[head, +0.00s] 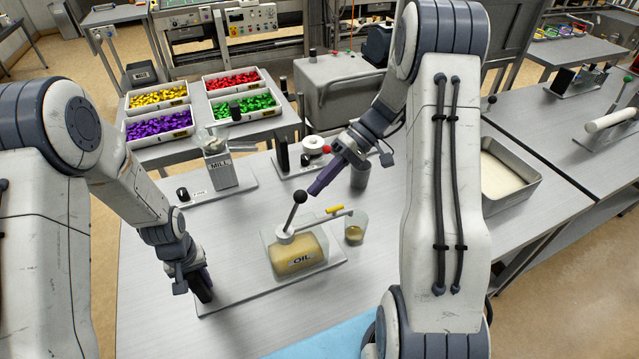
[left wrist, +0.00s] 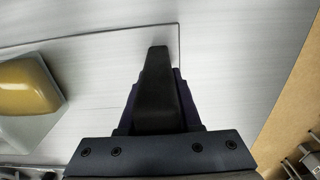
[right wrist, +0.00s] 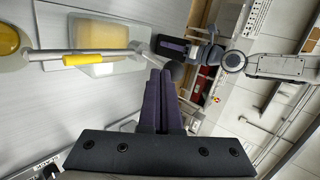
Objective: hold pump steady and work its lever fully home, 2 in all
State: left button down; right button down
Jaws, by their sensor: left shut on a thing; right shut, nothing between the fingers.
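The pump has a clear oil tank (head: 298,255) labelled OIL on a flat grey base plate (head: 225,296). Its lever (head: 292,215) stands up, leaning slightly right, with a black ball knob (head: 300,196) on top. My left gripper (head: 203,292) is shut on the left end of the base plate; the plate's corner shows beside its fingers (left wrist: 158,75) in the left wrist view. My right gripper (head: 313,190) is shut and empty, its tips just right of the knob. In the right wrist view the knob (right wrist: 175,70) is close behind the fingertips; I cannot tell whether they touch.
A spout with a yellow piece (head: 334,210) reaches over a clear cup (head: 355,230) holding some oil, right of the tank. Behind stand a mill (head: 217,165), a grey cup (head: 360,174) and trays of coloured parts (head: 160,128). A blue mat (head: 330,340) lies in front.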

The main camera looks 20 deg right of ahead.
dwell(0.3)
jog(key=a+r+h, duration=0.3)
jog(key=a+h, duration=0.3)
jog(key=a, duration=0.4)
jog(key=shift+a, duration=0.4)
dwell(0.3)
jog(key=shift+r, duration=0.1)
dwell(0.4)
